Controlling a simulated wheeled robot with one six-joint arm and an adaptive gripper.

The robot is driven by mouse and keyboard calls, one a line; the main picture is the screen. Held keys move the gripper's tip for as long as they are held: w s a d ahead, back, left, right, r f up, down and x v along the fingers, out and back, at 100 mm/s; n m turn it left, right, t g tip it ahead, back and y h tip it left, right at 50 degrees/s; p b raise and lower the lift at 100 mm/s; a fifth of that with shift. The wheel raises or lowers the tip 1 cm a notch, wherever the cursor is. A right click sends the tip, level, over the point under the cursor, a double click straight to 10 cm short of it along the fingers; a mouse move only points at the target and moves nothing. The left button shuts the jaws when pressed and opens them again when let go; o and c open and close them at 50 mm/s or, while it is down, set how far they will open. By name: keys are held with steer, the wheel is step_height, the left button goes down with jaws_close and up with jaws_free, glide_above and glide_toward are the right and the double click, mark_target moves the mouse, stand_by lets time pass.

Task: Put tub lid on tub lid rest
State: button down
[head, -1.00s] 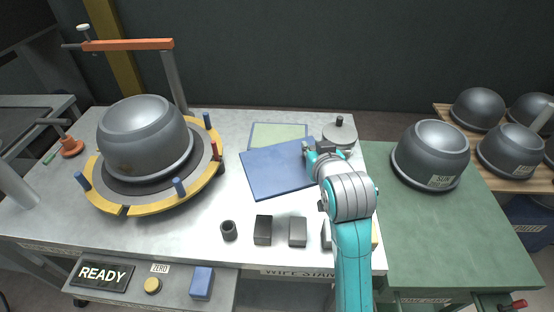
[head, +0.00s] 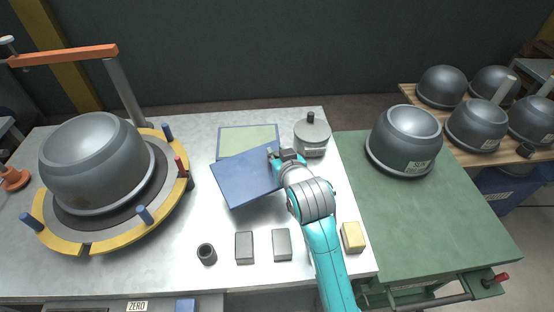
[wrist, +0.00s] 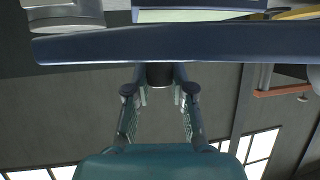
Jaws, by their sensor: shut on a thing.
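The tub lid, a flat blue plate (head: 245,178), is in my gripper (head: 277,158), which is shut on its right edge in the head view. The lid is held slightly tilted and hides part of the table below. In the wrist view the lid (wrist: 180,45) crosses the picture edge-on, with my gripper (wrist: 160,85) at its near edge. Behind the lid is a pale green panel with a blue border (head: 248,138); it may be the tub or the lid rest, I cannot tell which. The lid overlaps its near part in the picture.
A grey canister with a black knob (head: 312,138) stands just right of my gripper. A large grey dome (head: 95,165) sits in a yellow ring at the left. Small blocks (head: 282,245) and a dark cup (head: 206,254) stand at the front. The green table (head: 425,225) has free room.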

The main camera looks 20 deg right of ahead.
steer(key=shift+f, duration=1.15)
steer(key=shift+f, duration=0.55)
steer(key=c, duration=1)
jaws_free()
